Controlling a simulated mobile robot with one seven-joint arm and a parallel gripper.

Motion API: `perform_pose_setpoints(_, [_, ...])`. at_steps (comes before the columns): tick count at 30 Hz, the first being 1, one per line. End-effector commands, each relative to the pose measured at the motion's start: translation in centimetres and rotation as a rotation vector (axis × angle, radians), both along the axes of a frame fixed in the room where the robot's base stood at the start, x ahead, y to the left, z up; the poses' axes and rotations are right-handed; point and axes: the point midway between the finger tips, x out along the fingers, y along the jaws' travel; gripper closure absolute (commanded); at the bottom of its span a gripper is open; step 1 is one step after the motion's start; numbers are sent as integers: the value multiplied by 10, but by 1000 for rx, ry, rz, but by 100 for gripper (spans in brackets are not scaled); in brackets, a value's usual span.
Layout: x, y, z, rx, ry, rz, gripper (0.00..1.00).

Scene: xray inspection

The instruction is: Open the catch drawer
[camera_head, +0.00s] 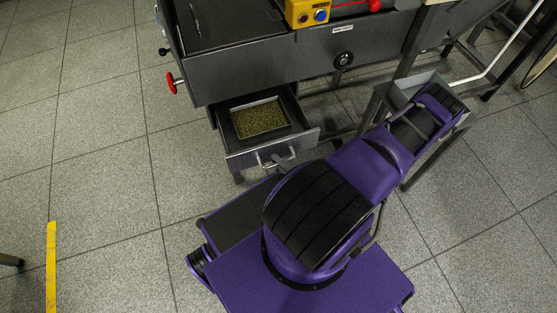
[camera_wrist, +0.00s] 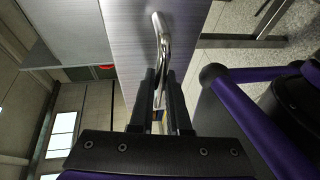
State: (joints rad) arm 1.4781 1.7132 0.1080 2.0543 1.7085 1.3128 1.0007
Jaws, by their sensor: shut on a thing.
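The catch drawer (camera_head: 239,155) is pulled out from under the dark machine, with a tray of greenish granular contents (camera_head: 260,120) showing inside it. Its metal bar handle (camera_head: 268,159) is on the front face. In the wrist view the handle (camera_wrist: 162,32) runs down between the two dark fingers of my gripper (camera_wrist: 161,90), which are shut on it. The brushed metal drawer front (camera_wrist: 128,40) shows just beyond. In the head view my gripper (camera_head: 283,164) is at the handle, partly hidden by my purple arm.
The machine body (camera_head: 240,70) stands above the drawer, with a red knob (camera_head: 172,83) at its left and a yellow control box (camera_head: 308,12) on top. A metal chute or bin (camera_head: 408,86) is close to my arm at right.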

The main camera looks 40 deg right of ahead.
Motion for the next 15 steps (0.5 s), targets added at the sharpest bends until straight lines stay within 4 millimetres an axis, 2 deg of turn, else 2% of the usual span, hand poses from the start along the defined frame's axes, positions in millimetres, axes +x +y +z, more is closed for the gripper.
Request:
perform_pose_setpoints(14, [0, -1, 0, -1, -1, -2, 100])
perform_pose_setpoints(15, [0, -1, 0, -1, -1, -2, 82])
